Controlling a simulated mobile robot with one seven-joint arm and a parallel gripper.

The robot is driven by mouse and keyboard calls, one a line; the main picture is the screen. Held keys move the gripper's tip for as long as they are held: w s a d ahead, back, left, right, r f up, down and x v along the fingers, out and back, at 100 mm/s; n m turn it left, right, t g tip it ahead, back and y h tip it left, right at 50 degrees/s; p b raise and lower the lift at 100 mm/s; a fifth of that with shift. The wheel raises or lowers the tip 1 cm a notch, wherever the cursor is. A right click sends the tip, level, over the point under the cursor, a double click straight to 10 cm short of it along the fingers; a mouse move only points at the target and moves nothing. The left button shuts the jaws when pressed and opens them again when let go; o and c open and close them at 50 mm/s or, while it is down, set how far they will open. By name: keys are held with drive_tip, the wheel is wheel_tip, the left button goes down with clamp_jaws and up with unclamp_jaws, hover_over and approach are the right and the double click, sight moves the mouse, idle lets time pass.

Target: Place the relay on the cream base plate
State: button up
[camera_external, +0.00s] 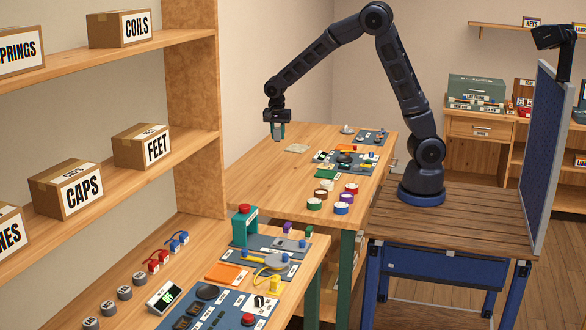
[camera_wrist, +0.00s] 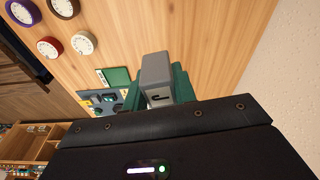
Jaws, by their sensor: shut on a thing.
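My gripper (camera_external: 277,131) hangs over the left side of the far wooden table, with its teal fingers pointing down. It is shut on a grey block, the relay (camera_wrist: 156,72), which shows between the fingers in the wrist view. The relay is held above the table, apart from it. A flat pale cream-grey piece (camera_external: 297,148) lies on the table just right of and below my gripper in the external view; I cannot tell for certain that it is the cream base plate. That piece is not clear in the wrist view.
Several coloured dials (camera_external: 342,207) stand toward the table's near right. A blue-grey mat with small parts (camera_external: 345,161) lies at the table's middle, and another mat (camera_external: 372,137) lies behind it. Box shelves (camera_external: 150,150) stand at left. Bare wood surrounds the pale piece.

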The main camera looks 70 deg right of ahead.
drive_tip(key=w+d, duration=0.5)
drive_tip(key=d, duration=0.5)
drive_tip(key=m, duration=0.2)
hover_over(298, 147)
wheel_tip(298, 147, down, 20)
drive_tip(key=shift+a+r, duration=0.15)
drive_tip(key=shift+f, duration=0.2)
drive_tip(key=o, duration=1)
drive_tip(key=shift+o, duration=0.2)
drive_tip(key=shift+w, duration=0.1)
